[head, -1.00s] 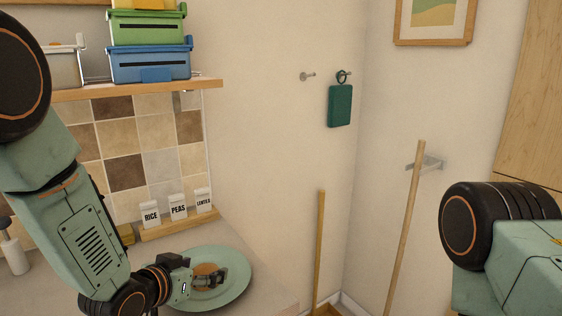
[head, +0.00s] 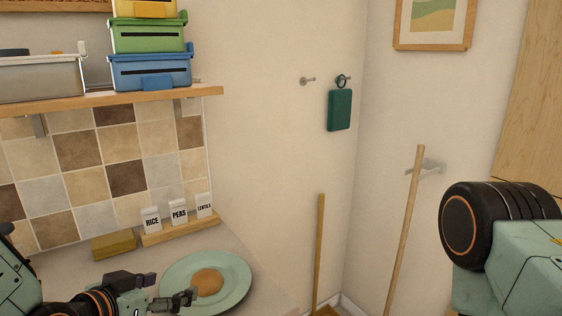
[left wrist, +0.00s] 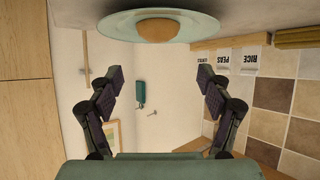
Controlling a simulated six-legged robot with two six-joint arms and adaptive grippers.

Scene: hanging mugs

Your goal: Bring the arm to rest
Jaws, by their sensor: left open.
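My left gripper (head: 186,299) is low at the left in the head view, beside the near left rim of a green plate (head: 240,273). In the left wrist view its two fingers (left wrist: 158,92) stand wide apart with nothing between them. The plate lies on the counter with a round tan item (head: 208,282) on it. The plate also shows at the top of the left wrist view (left wrist: 117,27). My right arm shows at the right edge of the head view, but its gripper is out of view.
Rice, peas and lentils packets (head: 178,211) stand on a wooden ledge behind the plate. A yellowish block (head: 114,245) lies left of them. A shelf (head: 120,98) with stacked bins (head: 150,70) hangs above. A broom handle (head: 408,230) leans at the right.

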